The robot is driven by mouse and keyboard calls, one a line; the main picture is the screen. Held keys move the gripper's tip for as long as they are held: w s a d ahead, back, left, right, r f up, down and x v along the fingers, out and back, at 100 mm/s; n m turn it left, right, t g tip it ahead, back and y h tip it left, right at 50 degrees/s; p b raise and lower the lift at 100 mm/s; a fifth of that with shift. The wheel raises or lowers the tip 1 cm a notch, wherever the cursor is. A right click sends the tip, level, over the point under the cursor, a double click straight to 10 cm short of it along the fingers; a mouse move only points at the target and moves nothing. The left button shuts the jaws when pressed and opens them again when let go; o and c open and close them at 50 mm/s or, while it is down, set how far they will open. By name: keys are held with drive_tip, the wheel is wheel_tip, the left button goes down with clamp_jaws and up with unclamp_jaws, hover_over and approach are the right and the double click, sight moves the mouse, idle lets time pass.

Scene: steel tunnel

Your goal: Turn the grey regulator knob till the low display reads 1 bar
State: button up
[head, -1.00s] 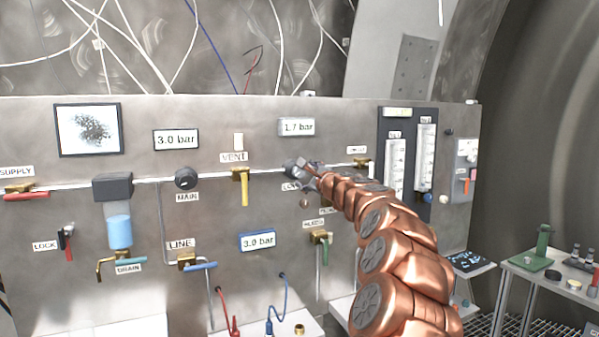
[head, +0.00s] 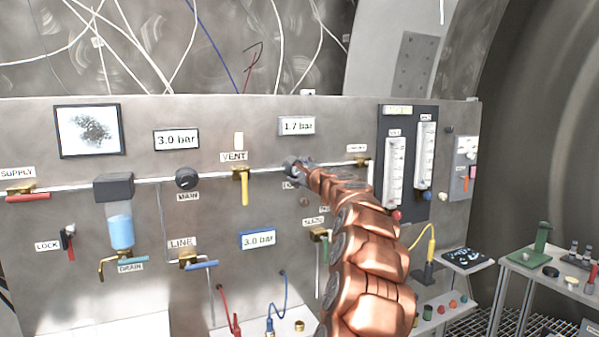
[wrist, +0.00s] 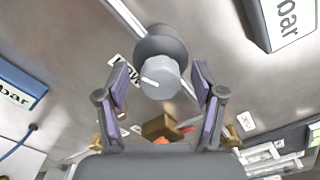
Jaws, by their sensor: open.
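The grey regulator knob (wrist: 160,78) with a white pointer line shows in the wrist view, on a dark round body on the panel, beside a partly hidden label that seems to read LOW. My gripper (wrist: 160,85) is open, with a finger on each side of the knob and gaps between. In the head view my gripper (head: 303,171) is at the panel and hides most of the knob (head: 290,168). The display above it (head: 297,126) reads 1.7 bar.
Two other displays read 3.0 bar, one upper left (head: 176,140) and one blue-framed below (head: 257,240). The yellow VENT lever (head: 244,188) is left of my gripper. The MAIN knob (head: 186,179) is further left. Flow tubes (head: 396,172) stand to the right.

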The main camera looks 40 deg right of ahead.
drive_tip(key=c, duration=1.1)
drive_tip(key=shift+c, duration=0.2)
drive_tip(key=shift+f+n, duration=0.1)
drive_tip(key=shift+n, duration=0.2)
drive_tip(key=n+b, duration=0.3)
drive_tip(key=shift+w+a+f, duration=0.1)
drive_tip(key=shift+f, duration=0.15)
drive_tip(key=n+b, duration=0.2)
drive_tip(key=n, duration=0.1)
drive_tip(key=shift+r+n+b, duration=0.1)
drive_tip(key=shift+n+b, duration=1.1)
drive_tip(key=shift+n, duration=0.3)
